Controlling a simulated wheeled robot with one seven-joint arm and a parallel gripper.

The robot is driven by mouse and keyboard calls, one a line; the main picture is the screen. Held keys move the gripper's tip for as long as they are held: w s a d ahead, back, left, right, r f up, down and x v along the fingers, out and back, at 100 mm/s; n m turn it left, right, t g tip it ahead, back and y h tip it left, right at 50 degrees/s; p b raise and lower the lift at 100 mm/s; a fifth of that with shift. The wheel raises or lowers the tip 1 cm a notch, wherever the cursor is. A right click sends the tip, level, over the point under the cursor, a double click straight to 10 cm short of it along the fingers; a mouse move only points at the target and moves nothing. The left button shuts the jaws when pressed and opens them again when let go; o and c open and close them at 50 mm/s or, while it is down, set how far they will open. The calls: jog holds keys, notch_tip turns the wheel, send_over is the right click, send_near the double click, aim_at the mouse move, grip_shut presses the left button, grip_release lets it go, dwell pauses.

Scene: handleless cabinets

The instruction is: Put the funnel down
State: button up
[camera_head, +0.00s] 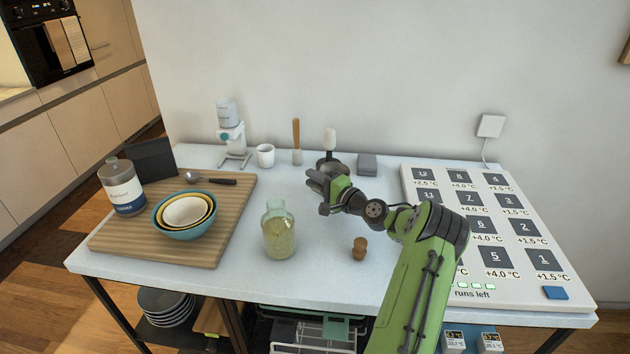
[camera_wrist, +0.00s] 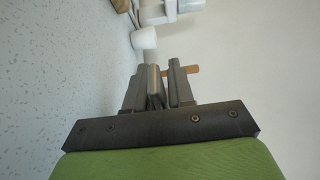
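My gripper (camera_head: 318,183) is above the middle of the white table, right of and behind a clear glass bottle (camera_head: 280,238) with pale yellowish contents and a greenish top. I cannot make out a separate funnel in either view. Whether the bottle's greenish top is only its neck or something set in it cannot be told. In the wrist view my gripper's grey fingers (camera_wrist: 160,88) stand close together. A thin light-edged strip shows between them. I cannot tell if it is a held thing or part of a finger.
A cork (camera_head: 360,249) stands right of the bottle. Bowls (camera_head: 184,222) and a labelled jar (camera_head: 121,187) are on the wooden board (camera_head: 120,245) at left. A white mug (camera_head: 265,156) stands behind. A numbered panel (camera_head: 525,285) covers the right. Bare tabletop lies around the cork.

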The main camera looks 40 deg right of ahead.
jog(key=shift+o, duration=1.2)
jog(key=shift+r, duration=0.1)
jog(key=shift+r, duration=0.25)
jog(key=s, duration=0.6)
jog(key=s+p, duration=0.1)
jog(key=s, duration=0.5)
jog(key=shift+d+f, duration=0.1)
jog(key=shift+d, duration=0.1)
